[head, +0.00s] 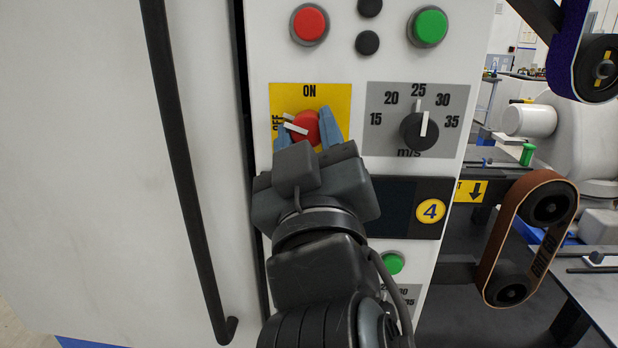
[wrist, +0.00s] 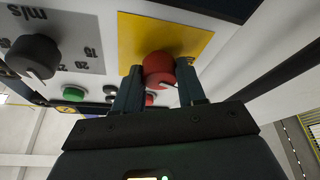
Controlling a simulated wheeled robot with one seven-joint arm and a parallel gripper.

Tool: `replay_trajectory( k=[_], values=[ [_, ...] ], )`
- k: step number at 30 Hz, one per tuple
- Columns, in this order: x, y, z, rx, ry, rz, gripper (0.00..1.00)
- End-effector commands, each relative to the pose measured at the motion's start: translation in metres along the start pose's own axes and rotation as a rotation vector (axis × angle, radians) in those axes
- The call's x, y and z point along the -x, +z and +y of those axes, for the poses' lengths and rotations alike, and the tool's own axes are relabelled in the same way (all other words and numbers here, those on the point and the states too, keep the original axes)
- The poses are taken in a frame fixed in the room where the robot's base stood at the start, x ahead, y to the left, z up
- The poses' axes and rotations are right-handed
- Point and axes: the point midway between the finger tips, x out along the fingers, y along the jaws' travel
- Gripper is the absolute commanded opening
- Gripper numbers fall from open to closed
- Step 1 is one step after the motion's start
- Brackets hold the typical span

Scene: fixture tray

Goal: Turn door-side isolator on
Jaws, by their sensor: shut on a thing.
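The isolator is a red rotary knob (head: 306,127) on a yellow plate (head: 338,97) marked ON at the top and OFF at the left. Its white pointer is directed left, toward OFF. The knob (wrist: 158,70) and yellow plate (wrist: 190,40) also show in the wrist view. My gripper (head: 308,125) is at the knob, with one blue finger on each side of it. In the wrist view my gripper (wrist: 160,88) is shut on the knob. The knob's lower part is hidden by my gripper in the head view.
A black speed dial (head: 419,130) on a grey plate sits just right of the isolator. Red (head: 309,23) and green (head: 430,26) buttons are above. A long black door handle (head: 185,175) runs down the left. A belt unit (head: 530,240) stands out at the right.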

Motion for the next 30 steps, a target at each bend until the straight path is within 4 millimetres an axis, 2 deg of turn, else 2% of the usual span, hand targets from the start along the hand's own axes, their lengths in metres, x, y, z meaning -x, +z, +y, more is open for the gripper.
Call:
replay_trajectory(
  k=[1,30],
  values=[
    [0.0032,0.0067,-0.0048,-0.036,0.014,0.003,0.09],
    [0.0013,0.0025,-0.0057,-0.861,0.333,-0.024,0.09]
  ],
)
